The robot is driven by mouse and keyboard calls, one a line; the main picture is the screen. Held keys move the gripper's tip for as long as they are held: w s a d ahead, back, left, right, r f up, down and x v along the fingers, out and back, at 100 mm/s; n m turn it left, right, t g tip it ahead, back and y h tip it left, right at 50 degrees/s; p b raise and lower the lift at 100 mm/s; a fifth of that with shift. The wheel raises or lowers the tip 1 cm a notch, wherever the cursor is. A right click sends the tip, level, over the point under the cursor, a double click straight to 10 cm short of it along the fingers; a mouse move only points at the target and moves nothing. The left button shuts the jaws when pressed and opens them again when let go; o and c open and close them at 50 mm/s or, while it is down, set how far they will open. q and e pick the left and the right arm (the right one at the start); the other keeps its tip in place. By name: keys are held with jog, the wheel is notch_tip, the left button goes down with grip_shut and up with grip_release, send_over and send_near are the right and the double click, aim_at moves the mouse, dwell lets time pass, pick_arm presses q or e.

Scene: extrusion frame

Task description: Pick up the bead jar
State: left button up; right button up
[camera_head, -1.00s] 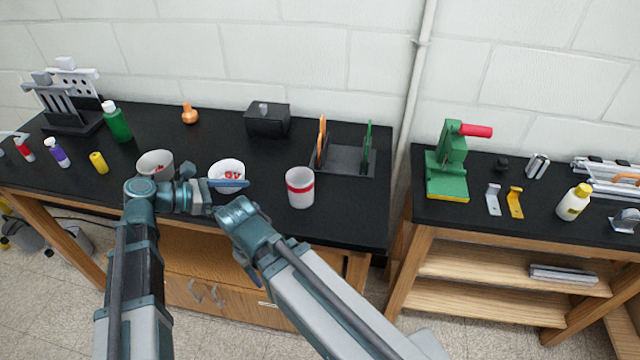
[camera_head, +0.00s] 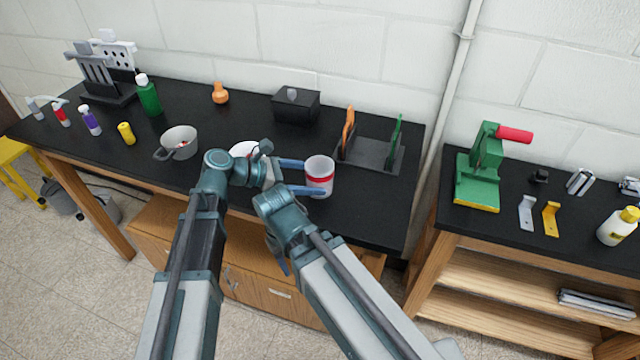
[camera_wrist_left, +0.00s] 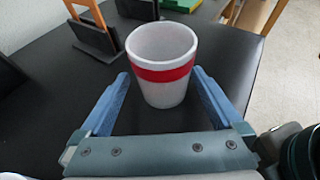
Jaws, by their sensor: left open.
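The bead jar (camera_head: 320,177) is, as far as I can tell, the white tapered jar with a red band, upright near the front of the black bench. It also shows in the left wrist view (camera_wrist_left: 163,90), with its open top up and a pale inside. My left gripper (camera_head: 311,177) is open, one blue finger on each side of the jar. In the left wrist view the fingers (camera_wrist_left: 161,76) flank its lower part, and gaps show between them and the wall. My right gripper (camera_head: 281,264) is mostly hidden by its own arm, low in front of the bench.
A grey pot (camera_head: 179,146) and a white bowl (camera_head: 243,148), partly hidden by my left arm, stand left of the jar. A dark rack (camera_head: 373,157) with orange and green pieces stands behind it at right. A black box (camera_head: 296,108) is at the back.

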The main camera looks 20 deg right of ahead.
aim_at(331, 180)
pick_arm(q)
jog(key=shift+b+x, duration=0.9)
jog(key=shift+x, duration=2.05)
jog(key=shift+s+r, duration=0.15)
jog(key=shift+s, duration=0.05)
jog(key=c, duration=1.2)
jog(key=shift+c, duration=0.2)
jog(key=shift+r, duration=0.1)
notch_tip(331, 180, up, 10)
jog(key=p, duration=1)
